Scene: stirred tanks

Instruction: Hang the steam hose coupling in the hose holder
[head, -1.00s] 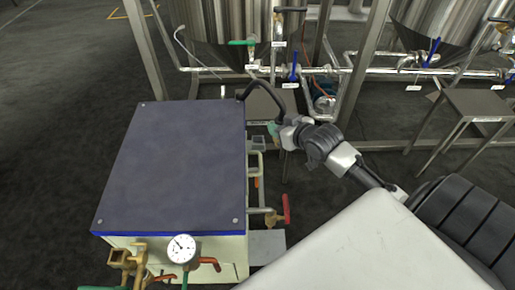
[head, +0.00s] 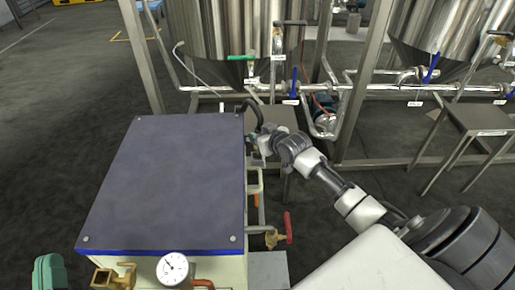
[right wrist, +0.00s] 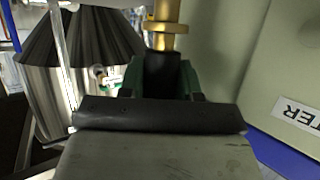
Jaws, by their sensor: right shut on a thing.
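The steam hose coupling (right wrist: 167,30) is brass, on a black hose end, and stands upright between the green fingers of my right gripper (right wrist: 165,82) in the right wrist view. In the head view my right gripper (head: 256,143) is shut on it close to the right side of the blue-topped cabinet, near its back corner. The dark hose (head: 251,108) curves up behind the gripper. I cannot clearly make out the hose holder; the gripper covers part of the cabinet's side.
The cabinet (head: 165,185) has a gauge (head: 173,268) at its front and a red-handled valve (head: 280,235) at its right. Steel tanks (head: 235,40) on a frame with pipes stand behind. A small steel table (head: 480,120) is at the right. Floor on the left is clear.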

